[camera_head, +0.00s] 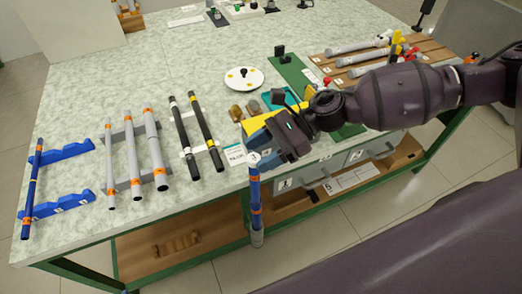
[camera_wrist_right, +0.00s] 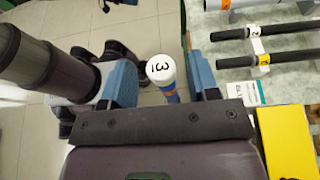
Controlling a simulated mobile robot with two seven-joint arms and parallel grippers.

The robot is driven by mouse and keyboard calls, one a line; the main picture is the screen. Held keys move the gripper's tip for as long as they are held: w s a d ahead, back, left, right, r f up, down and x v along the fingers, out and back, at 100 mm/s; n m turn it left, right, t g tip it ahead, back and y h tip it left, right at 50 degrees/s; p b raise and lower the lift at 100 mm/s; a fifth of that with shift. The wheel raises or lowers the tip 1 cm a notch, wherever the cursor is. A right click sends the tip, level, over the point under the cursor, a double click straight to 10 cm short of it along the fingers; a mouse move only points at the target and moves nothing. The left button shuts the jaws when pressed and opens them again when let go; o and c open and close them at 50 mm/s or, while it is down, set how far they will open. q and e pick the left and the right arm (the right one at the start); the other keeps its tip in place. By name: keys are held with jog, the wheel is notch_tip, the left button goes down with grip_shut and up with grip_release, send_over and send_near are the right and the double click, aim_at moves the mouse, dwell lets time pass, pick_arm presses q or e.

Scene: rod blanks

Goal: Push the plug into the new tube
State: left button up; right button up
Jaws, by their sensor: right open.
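A blue tube (camera_head: 255,192) with orange bands stands upright just off the table's front edge. Its lower end meets a grey piece (camera_head: 257,236). A white round end marked 3 (camera_head: 253,158) is at its top; I cannot tell if this is the plug or how deep it sits. My right gripper (camera_head: 272,150) is open just above and beside this top. In the right wrist view the white end (camera_wrist_right: 160,69) lies between the spread fingers (camera_wrist_right: 161,85), with a gap to each side. My left gripper is not in view.
On the table, a blue tube (camera_head: 34,185) lies on blue rests, several grey tubes (camera_head: 133,160) on grey rests, and two black tubes (camera_head: 195,133) to their right. A white disc (camera_head: 244,78), small brown pieces (camera_head: 237,112) and a wooden rack (camera_head: 345,60) are behind my right gripper.

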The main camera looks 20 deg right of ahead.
jog(key=v, duration=1.2)
jog(key=w+a+f+m+t, duration=0.1)
jog(key=a+f+m+t, duration=0.4)
jog(key=m, duration=0.8)
jog(key=a+f+m+t, duration=0.35)
jog(key=m+t, duration=0.45)
jog(key=m, duration=0.4)
jog(key=s+d+f+m+h, duration=0.5)
jog(key=s+f+m+h, duration=0.2)
jog(key=m, duration=0.7)
jog(key=s+d+f+m+g+h, duration=0.1)
jog(key=s+d+f+m+h, duration=0.4)
jog(key=f+m, duration=0.6)
jog(key=s+m+h, duration=0.1)
jog(key=m, duration=0.2)
jog(key=shift+s+d+f+g+h+b, duration=0.3)
jog(key=shift+s+h, duration=0.1)
